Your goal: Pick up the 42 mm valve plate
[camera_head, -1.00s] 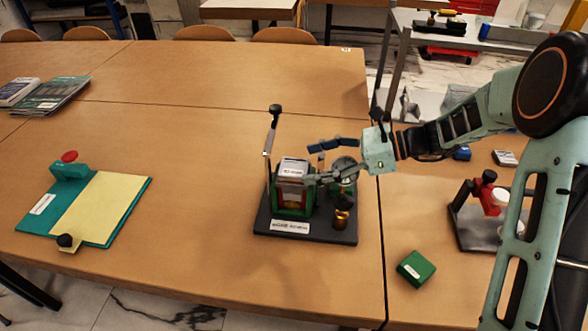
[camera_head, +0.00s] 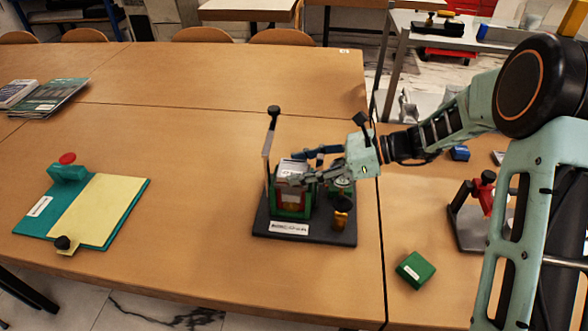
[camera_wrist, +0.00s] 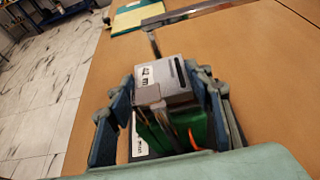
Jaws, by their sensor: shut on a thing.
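The 42 mm valve plate (camera_wrist: 160,72) is a light grey block with a "42 m…" label and a dark slot, in the middle of the wrist view. In the head view the plate (camera_head: 291,167) sits at the top of the green gauge holder (camera_head: 291,207) on a dark base. My gripper (camera_wrist: 172,92) has its blue-grey fingers on both sides of the plate and is shut on it. In the head view my gripper (camera_head: 305,167) reaches in from the right. The plate's lower part is hidden by the fingers and the holder.
A lever post (camera_head: 268,145) rises left of the holder, and a brass knob (camera_head: 341,215) stands right of it. A green block (camera_head: 415,269) and a red-clamped stand (camera_head: 467,229) are to the right. A teal board (camera_head: 123,220) lies left, with clear table between.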

